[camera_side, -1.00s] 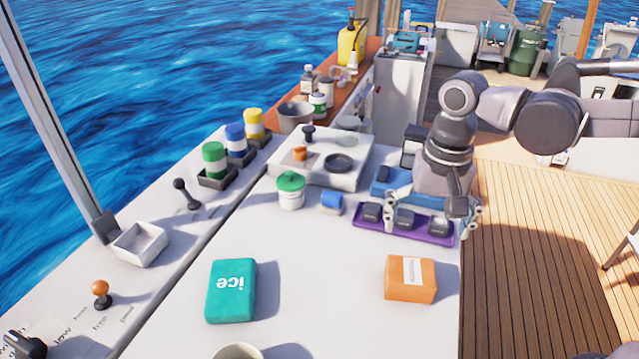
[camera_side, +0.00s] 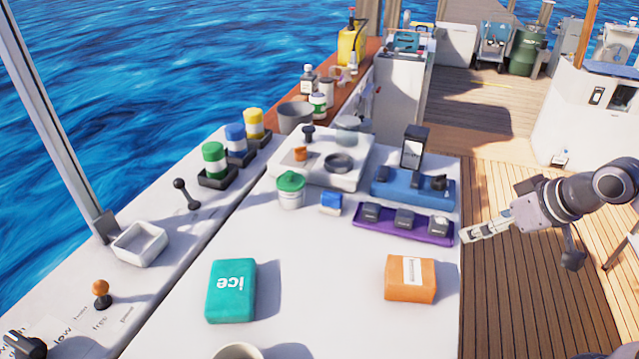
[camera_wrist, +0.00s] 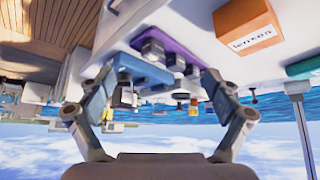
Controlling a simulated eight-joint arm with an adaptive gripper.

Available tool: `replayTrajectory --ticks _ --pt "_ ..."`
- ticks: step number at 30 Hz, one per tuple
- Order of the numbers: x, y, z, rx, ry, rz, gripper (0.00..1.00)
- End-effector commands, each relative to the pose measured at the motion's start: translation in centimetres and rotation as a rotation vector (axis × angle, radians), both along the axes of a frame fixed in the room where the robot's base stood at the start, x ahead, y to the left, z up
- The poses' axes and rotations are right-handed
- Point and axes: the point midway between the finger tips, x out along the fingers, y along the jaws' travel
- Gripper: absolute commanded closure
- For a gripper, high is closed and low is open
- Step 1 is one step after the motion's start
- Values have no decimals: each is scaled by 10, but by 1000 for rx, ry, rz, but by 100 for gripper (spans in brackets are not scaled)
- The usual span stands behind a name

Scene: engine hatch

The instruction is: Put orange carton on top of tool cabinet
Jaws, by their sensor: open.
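The orange carton (camera_side: 410,279) with a white label lies on the white work surface near its right edge. In the wrist view, which looks upside down, the carton (camera_wrist: 246,27) is at the upper right, apart from the fingers. A tall pale grey cabinet (camera_side: 398,98), apparently the tool cabinet, stands at the back with a blue item on its top. My gripper (camera_side: 470,234) is off the right edge of the work surface, beside the purple tray and behind the carton. In the wrist view my gripper (camera_wrist: 160,85) has its fingers spread and empty.
A purple tray (camera_side: 365,227) and a blue tray (camera_side: 385,197) holding dark items lie left of my gripper. A teal ice pack (camera_side: 230,291) lies left of the carton. A green-lidded jar (camera_side: 291,190) stands farther back. The surface between ice pack and carton is clear.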

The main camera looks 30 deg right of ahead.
Motion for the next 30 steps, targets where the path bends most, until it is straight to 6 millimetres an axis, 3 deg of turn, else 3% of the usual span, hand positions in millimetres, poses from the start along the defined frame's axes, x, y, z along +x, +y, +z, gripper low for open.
replayTrajectory --ticks 8,13,30 --pt "0 1 0 6 3 -5 9" --pt "1 7 1 103 27 -109 9" --pt "6 56 3 786 311 -1068 9"
